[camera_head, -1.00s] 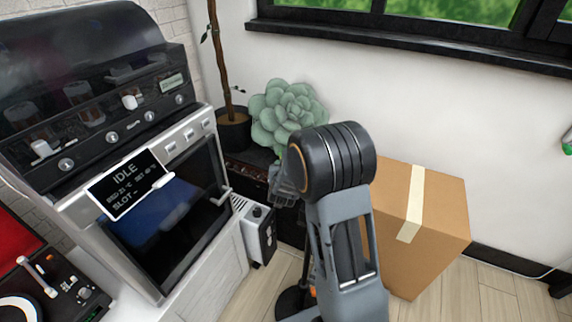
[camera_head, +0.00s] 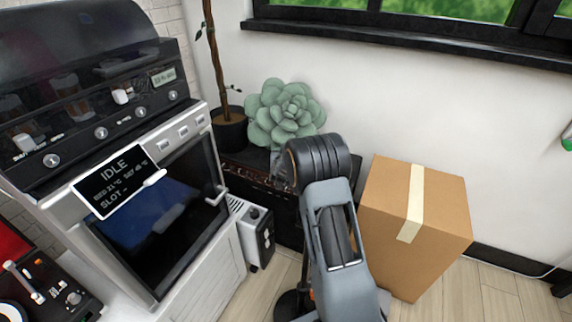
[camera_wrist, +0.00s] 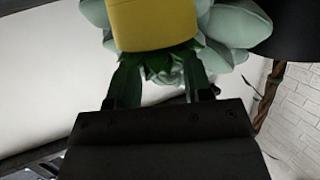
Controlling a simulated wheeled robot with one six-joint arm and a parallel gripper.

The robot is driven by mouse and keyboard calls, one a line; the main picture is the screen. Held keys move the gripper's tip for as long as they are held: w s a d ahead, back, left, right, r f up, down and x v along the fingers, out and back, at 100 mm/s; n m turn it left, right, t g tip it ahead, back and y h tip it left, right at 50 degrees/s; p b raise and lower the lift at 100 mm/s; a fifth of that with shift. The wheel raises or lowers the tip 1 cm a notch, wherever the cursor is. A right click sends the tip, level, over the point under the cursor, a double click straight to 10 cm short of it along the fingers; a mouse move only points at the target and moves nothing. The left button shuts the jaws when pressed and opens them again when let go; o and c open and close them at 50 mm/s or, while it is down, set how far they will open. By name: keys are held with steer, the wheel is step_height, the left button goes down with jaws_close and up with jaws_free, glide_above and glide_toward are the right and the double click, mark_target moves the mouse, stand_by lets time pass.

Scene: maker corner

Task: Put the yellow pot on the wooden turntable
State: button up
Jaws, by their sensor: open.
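The yellow pot (camera_wrist: 152,24) is at the top edge of the wrist view, cut off by the frame, with dark green pointed leaves at its lower edge. My gripper (camera_wrist: 160,82) is open, its two fingers pointing toward the pot, one on each side of the leaves. I cannot tell whether they touch the plant. In the head view the yellow pot is not visible, and my wrist covers the gripper's fingers. The wooden turntable is not in either view.
A large pale green succulent (camera_head: 285,112) stands beside a black-potted plant (camera_head: 230,130). A cardboard box (camera_head: 395,225) is right of my arm. An oven-like machine (camera_head: 150,225) marked IDLE fills the left, with a small white heater-like unit (camera_head: 254,236) beside it.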

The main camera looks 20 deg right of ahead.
steer(key=shift+x, duration=1.1)
steer(key=shift+c, duration=0.3)
jaws_close()
